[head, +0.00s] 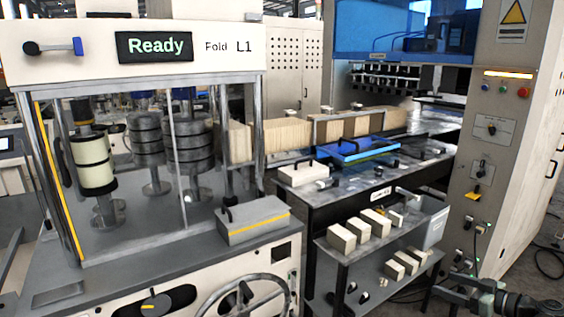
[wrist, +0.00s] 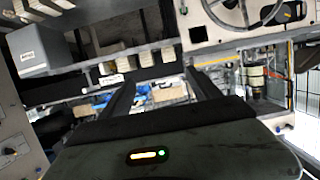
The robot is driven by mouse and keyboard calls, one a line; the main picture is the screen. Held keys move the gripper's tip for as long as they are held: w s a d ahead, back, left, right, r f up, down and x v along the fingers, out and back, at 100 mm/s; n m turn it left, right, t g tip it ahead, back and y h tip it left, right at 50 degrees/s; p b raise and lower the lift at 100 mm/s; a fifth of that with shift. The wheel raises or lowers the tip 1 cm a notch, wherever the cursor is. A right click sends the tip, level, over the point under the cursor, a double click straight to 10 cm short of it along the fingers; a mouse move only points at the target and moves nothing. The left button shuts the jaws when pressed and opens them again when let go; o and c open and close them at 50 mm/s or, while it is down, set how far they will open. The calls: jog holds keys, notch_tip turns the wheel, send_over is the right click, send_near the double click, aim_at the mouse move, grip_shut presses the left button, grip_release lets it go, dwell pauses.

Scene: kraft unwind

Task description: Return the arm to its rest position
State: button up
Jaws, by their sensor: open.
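My gripper (wrist: 159,78) is open in the wrist view, its two dark fingers apart with nothing between them. The wrist view is turned over, with the machine and shelves upside down beyond the fingers. In the head view my arm shows at the bottom right corner, low in front of the grey control cabinet (head: 490,150) and to the right of the shelf cart. Part of the arm is cut off by the picture edge.
A machine with a "Ready" display (head: 154,46) and a handwheel (head: 245,300) stands at left. A dark table (head: 350,190) holds a blue tray (head: 358,150); cream blocks (head: 341,238) sit on the shelf below. Some floor shows at right.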

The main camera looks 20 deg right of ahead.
jog(key=w+a+n+g+y+p, duration=0.1)
jog(key=w+a+n+g+y, duration=0.3)
jog(key=w+a, duration=1.2)
jog(key=w+a+f+n+g+y+p, duration=0.1)
jog(key=w+a+n+g, duration=0.1)
jog(key=a, duration=0.8)
jog(key=w+a+f+n+g+y+p, duration=0.1)
jog(key=w+a+f+n, duration=0.15)
jog(key=a, duration=0.85)
jog(key=s+a+f+m+g+h, duration=0.1)
jog(key=s+a+f+g+h, duration=0.15)
jog(key=a, duration=0.75)
jog(key=s+a+f+m+g+h, duration=0.15)
jog(key=a+f+g, duration=0.25)
jog(key=a, duration=0.6)
jog(key=s+d+f+m+h, duration=0.1)
jog(key=d+f+m+h, duration=0.1)
jog(key=d+m+h, duration=0.3)
jog(key=shift+s+d+f+m+g+h+p, duration=0.4)
jog(key=shift+d+m, duration=0.7)
jog(key=shift+m, duration=0.8)
